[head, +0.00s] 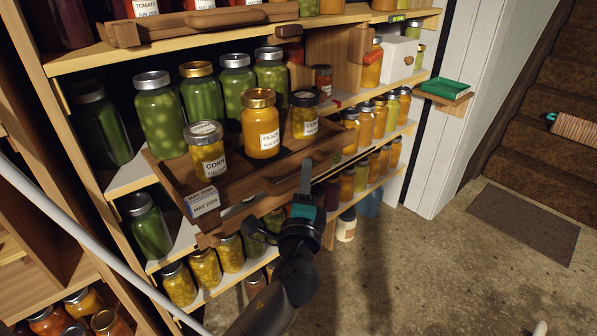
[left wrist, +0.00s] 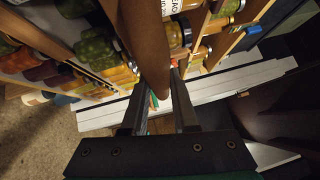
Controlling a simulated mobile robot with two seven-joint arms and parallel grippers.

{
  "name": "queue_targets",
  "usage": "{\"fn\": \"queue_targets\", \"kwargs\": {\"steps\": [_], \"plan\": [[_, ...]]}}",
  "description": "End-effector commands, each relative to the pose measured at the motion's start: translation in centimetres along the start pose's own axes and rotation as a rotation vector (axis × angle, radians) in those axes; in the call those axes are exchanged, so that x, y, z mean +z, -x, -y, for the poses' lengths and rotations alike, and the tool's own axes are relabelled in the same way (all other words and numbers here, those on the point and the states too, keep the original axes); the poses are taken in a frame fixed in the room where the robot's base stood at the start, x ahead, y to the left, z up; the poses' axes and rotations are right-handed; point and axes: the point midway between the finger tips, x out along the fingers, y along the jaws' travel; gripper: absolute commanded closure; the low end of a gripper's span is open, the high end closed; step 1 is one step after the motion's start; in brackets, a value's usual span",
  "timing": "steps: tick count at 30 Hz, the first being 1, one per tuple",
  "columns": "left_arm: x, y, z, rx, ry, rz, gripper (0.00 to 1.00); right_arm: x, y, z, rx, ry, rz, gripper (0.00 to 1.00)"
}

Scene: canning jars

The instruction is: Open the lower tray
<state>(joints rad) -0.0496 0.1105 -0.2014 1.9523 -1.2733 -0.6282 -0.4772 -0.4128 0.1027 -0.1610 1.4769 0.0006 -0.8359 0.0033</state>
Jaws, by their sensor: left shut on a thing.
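The lower tray (head: 235,184) is a dark wooden tray on the middle shelf and juts out past the shelf's front edge. Two corn jars (head: 207,160) and a gold-lidded peach jar (head: 261,140) stand upright on it. My left gripper (head: 305,184) is at the tray's front right, shut on the brown wooden handle (head: 307,170). In the left wrist view the handle (left wrist: 145,40) runs between the two fingers (left wrist: 158,95). The fingers hide part of the handle. My right gripper is not in view.
An upper tray (head: 190,29) with tomato jars is above. Green jars (head: 160,115) stand behind the lower tray, and more jars (head: 203,268) fill the shelf below. The concrete floor (head: 400,270) in front is clear.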

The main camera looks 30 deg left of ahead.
Motion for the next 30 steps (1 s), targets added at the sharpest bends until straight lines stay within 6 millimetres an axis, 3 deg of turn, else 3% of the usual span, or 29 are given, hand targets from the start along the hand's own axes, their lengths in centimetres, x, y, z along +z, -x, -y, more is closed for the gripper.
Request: {"fn": "queue_targets", "kwargs": {"steps": [9, 10, 18, 26, 30], "plan": [[0.0, 0.1, -0.1, 0.003, 0.001, 0.001, 1.00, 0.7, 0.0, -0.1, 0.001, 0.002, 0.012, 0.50], [0.0, 0.1, -0.1, 0.003, 0.001, 0.001, 0.72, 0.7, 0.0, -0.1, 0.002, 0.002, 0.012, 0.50], [0.0, 0.0, 0.0, 0.001, 0.000, 0.001, 0.43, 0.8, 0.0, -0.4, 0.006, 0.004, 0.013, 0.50], [0.0, 0.1, 0.0, 0.001, 0.000, 0.001, 0.43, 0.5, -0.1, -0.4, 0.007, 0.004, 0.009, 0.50], [0.0, 1.1, -0.1, 0.002, 0.001, 0.000, 0.43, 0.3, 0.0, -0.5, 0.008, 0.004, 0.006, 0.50]]}}
